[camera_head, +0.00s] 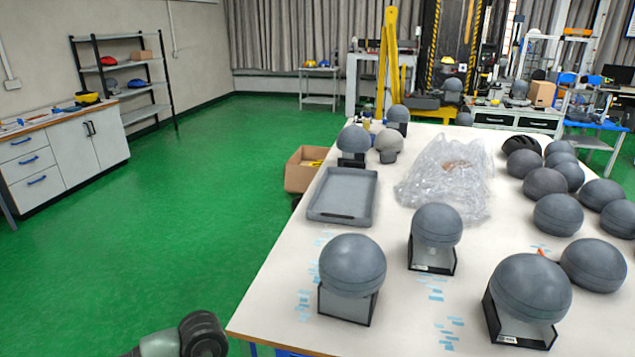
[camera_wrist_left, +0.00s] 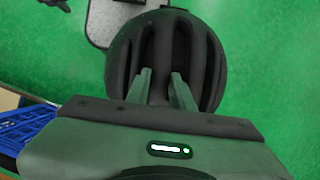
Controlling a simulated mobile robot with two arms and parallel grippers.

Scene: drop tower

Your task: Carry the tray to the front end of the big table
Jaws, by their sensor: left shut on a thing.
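The grey tray (camera_head: 342,192) lies flat on the big white table (camera_head: 290,260), near its left edge. It looks empty, with a dark slot in its near wall. In the left wrist view my left gripper (camera_wrist_left: 162,82) is shut on a dark, ribbed, helmet-like thing (camera_wrist_left: 200,48), with green floor behind it. In the head view only part of an arm of mine shows at the bottom left, off the table's near corner and well away from the tray. My right gripper is not in view.
Grey dome helmets on stands (camera_head: 352,263) fill the table's near part, with more loose helmets (camera_head: 558,214) at right. A clear plastic bag (camera_head: 447,180) lies right of the tray. A cardboard box (camera_head: 300,172) is beyond the left edge. Green floor at left is open.

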